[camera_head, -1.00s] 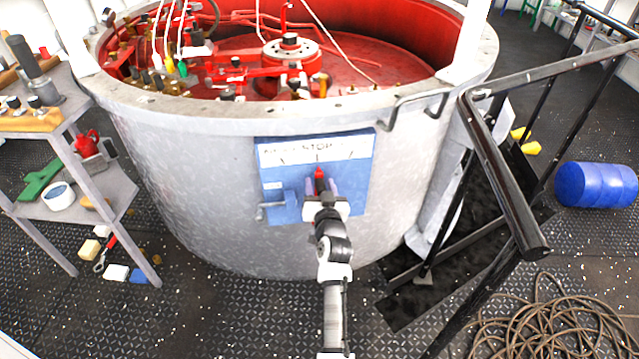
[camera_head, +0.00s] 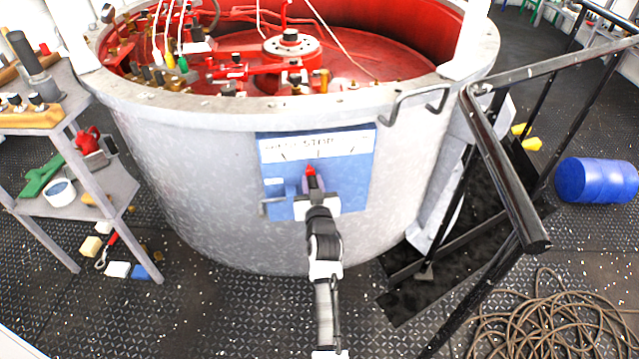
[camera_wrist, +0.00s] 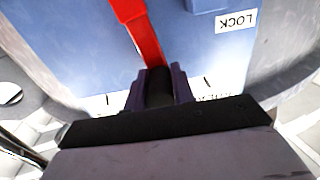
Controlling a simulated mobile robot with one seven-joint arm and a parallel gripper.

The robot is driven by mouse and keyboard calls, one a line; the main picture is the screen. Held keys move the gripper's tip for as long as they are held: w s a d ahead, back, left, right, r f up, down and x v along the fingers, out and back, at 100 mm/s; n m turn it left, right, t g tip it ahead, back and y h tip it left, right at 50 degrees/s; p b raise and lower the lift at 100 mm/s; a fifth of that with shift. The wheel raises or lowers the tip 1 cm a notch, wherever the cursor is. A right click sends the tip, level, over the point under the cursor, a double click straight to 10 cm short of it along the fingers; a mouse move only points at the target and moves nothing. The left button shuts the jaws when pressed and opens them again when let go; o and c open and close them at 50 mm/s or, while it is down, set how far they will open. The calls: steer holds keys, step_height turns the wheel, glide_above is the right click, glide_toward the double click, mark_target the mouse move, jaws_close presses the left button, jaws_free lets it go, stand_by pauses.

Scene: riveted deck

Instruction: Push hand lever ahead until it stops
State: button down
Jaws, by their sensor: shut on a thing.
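The hand lever is a red bar (camera_wrist: 143,30) ending in a black grip (camera_wrist: 160,84), seen in the wrist view. My gripper (camera_wrist: 158,92) is shut on the grip, with its purple fingers on either side. The tip stands a little left of the middle tick under STOP. The lever's lower part is hidden by my gripper there. In the wrist view, partly covered lettering, which looks like AHEAD, is beside a tick.
A small blue latch with a handle (camera_head: 268,207) is left of the lever, near a LOCK label (camera_wrist: 237,21). A black railing (camera_head: 505,180) and steps stand right. A shelf (camera_head: 110,190) with tools stands left. Coiled hose (camera_head: 550,325) lies on the floor at lower right.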

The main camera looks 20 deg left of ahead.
steer(key=shift+s+a+f+n, duration=0.15)
steer(key=shift+s+a+n, duration=0.25)
steer(key=shift+a, duration=0.45)
steer(key=c, duration=1.2)
jaws_free()
steer(key=shift+d, duration=0.25)
